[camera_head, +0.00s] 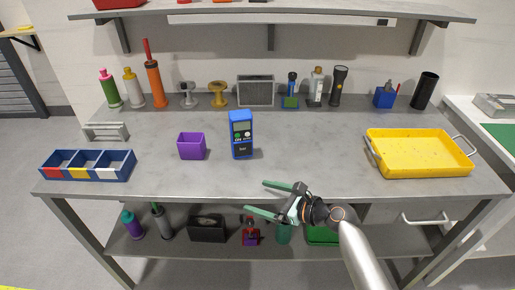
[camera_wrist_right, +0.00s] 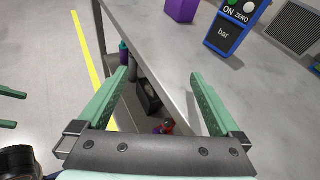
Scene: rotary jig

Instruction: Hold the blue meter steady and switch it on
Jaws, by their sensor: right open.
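The blue meter (camera_head: 241,146) stands upright near the middle of the bench, with a grey display and a black lower panel. In the right wrist view, the meter (camera_wrist_right: 232,42) is cut off at the top; a green button marked ON and a white one marked ZERO show. My right gripper (camera_head: 256,196) is open and empty, at the bench's front edge, in front of the meter and apart from it. It also shows in the right wrist view (camera_wrist_right: 159,74). Two green fingers of my left gripper (camera_wrist_right: 14,108) show at that view's left edge, mostly cut off.
A purple box (camera_head: 191,147) stands left of the meter. A blue sectioned tray (camera_head: 88,176) is at the left, a yellow tray (camera_head: 420,172) at the right. A grey speaker-like box (camera_head: 256,91) and several tools line the back. The bench before the meter is clear.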

